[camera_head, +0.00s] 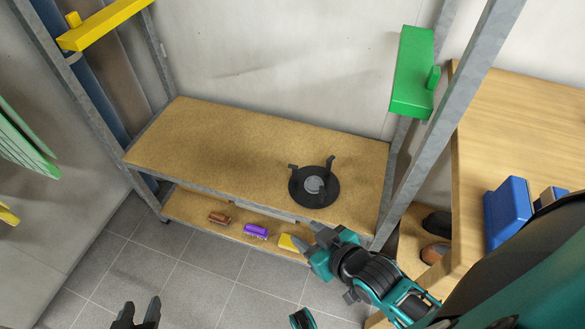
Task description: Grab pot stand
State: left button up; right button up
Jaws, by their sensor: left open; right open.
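The pot stand (326,197) is a black round piece with short upright prongs and a grey centre. It stands on the right part of the wooden upper shelf (210,140). My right gripper (308,236) is open and empty. In the picture it shows just below the pot stand, in front of the shelf's front edge, apart from the stand. My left gripper (141,306) shows only its dark fingertips at the bottom edge, over the tiled floor. It is open and empty, far from the stand.
The lower shelf holds a brown item (219,218), a purple item (256,230) and a yellow item (287,242). Grey metal posts (388,190) frame the shelf. A wooden table (520,110) with blue objects (507,212) stands at right. The upper shelf's left side is clear.

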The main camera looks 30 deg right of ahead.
aim_at(311, 186)
jog(key=i+j, duration=0.35)
jog(key=i+j+z, duration=0.15)
jog(key=i+j, duration=0.2)
jog(key=i, duration=0.25)
jog(key=z, duration=1.4)
jog(key=j, duration=0.1)
